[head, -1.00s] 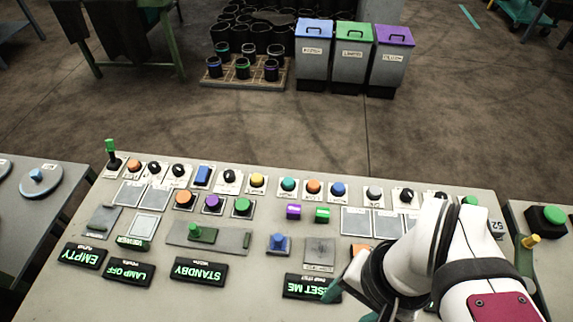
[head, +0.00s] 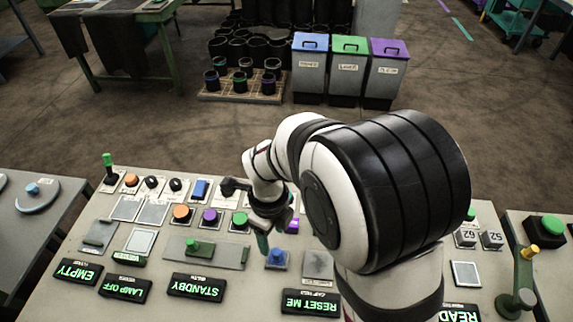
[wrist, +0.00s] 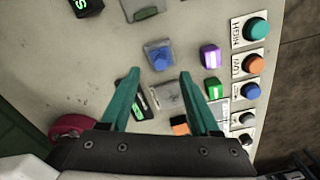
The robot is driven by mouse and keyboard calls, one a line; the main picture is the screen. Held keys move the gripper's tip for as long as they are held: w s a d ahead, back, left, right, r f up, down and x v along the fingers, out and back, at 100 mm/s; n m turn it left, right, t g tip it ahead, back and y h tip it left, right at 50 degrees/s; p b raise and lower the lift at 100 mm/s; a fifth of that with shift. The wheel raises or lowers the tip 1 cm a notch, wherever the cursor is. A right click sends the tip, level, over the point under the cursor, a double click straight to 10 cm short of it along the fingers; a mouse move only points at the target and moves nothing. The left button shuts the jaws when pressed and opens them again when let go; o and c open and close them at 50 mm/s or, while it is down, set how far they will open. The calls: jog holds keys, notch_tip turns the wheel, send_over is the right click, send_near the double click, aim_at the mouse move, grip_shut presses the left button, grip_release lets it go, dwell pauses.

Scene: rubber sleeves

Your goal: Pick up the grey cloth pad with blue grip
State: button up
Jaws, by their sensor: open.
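The pad with the blue grip (head: 277,258) sits on the light grey panel, just right of a long grey plate. In the wrist view its blue grip (wrist: 158,54) stands up from a dark grey base, just beyond my fingertips. My gripper (head: 263,242) has teal fingers and hangs over the panel beside the pad, very near it in the picture. In the wrist view my gripper (wrist: 159,74) is open, its two fingers spread with nothing between them. The exact height above the pad is hard to tell.
A grey plate (wrist: 168,97) lies beside the pad. A purple block (wrist: 210,56) stands close to the right finger. A green button (head: 240,220) and a purple button (head: 210,217) are near my wrist. Lit signs such as RESET ME (head: 310,302) line the front.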

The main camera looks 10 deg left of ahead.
aim_at(276, 251)
jog(key=f, duration=0.8)
jog(key=shift+d, duration=0.25)
grip_shut()
